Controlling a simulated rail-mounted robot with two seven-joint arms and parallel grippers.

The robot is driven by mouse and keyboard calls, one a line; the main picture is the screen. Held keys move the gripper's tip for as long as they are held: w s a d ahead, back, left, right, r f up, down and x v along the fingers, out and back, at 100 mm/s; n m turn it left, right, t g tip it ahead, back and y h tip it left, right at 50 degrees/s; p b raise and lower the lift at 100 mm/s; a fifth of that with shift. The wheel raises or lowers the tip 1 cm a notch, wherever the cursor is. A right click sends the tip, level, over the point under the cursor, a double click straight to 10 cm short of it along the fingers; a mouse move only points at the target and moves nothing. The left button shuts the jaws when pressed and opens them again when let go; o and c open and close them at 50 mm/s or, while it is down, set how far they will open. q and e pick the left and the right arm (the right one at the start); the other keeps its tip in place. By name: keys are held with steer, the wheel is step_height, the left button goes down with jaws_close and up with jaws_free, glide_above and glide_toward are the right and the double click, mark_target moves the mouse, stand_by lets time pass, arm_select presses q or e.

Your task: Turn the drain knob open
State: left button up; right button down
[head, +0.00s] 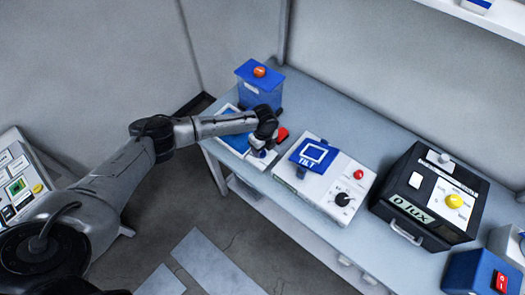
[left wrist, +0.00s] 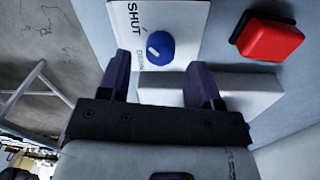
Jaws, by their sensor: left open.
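The drain knob (left wrist: 160,47) is a round blue knob with a short white mark, on a white panel (left wrist: 181,17) with the words SHUT and, partly covered, DRAIN. My left gripper (left wrist: 161,65) is open, its two dark fingers spread to either side of the knob's near side. I cannot tell if they touch it or how far above the panel they are. In the head view my left gripper (head: 263,143) is over the left part of the bench and mostly covers the knob. My right gripper is not in view.
A red block-like button (left wrist: 270,40) is right of the panel. On the bench (head: 330,115) are a blue box with an orange knob (head: 259,87), a white TILT unit (head: 325,180), a black D lux case (head: 430,195) and a blue box with a red switch (head: 478,272).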

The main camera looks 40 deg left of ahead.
mark_target(262, 154)
arm_select(q)
steer(key=shift+f, duration=1.3)
steer(key=c, duration=0.9)
